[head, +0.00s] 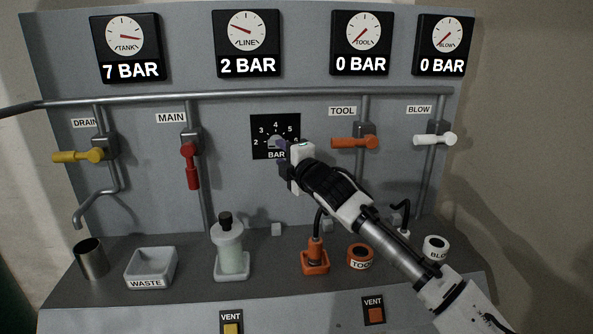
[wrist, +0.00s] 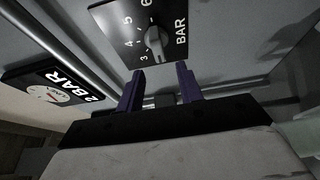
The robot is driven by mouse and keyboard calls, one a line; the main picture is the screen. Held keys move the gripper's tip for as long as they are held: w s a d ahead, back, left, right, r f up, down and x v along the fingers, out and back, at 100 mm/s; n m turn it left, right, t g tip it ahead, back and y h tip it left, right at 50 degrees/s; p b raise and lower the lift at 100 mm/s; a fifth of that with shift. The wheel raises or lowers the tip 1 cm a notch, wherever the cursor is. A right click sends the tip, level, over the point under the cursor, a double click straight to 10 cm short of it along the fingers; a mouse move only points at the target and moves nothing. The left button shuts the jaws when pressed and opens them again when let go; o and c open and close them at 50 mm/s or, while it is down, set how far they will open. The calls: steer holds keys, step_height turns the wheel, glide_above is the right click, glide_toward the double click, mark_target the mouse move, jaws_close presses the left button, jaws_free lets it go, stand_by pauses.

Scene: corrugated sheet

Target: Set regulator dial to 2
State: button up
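The regulator dial is a black plate (head: 262,124) marked BAR with numbers in an arc and a grey knob (head: 274,142), in the middle of the panel. In the wrist view the knob (wrist: 154,43) stands beside the numbers 3 to 6; which number it points to is hard to tell. My gripper (head: 284,153) is at the plate's lower right and partly covers it. In the wrist view my gripper (wrist: 160,69) is open, its two purple fingers apart with nothing between them. The fingertips appear just short of the knob. The LINE gauge (head: 248,45) reads 2 BAR.
A red MAIN valve handle (head: 191,166) hangs left of the dial, and an orange TOOL handle (head: 355,142) sits right of it, near my arm. A pipe (head: 230,97) runs above. A bottle (head: 230,250) and an orange fitting (head: 315,260) stand on the ledge below.

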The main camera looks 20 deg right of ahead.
steer(key=s+b, duration=0.1)
steer(key=s, duration=0.6)
steer(key=shift+s+d, duration=0.3)
steer(key=shift+d, duration=0.1)
steer(key=shift+a, duration=0.1)
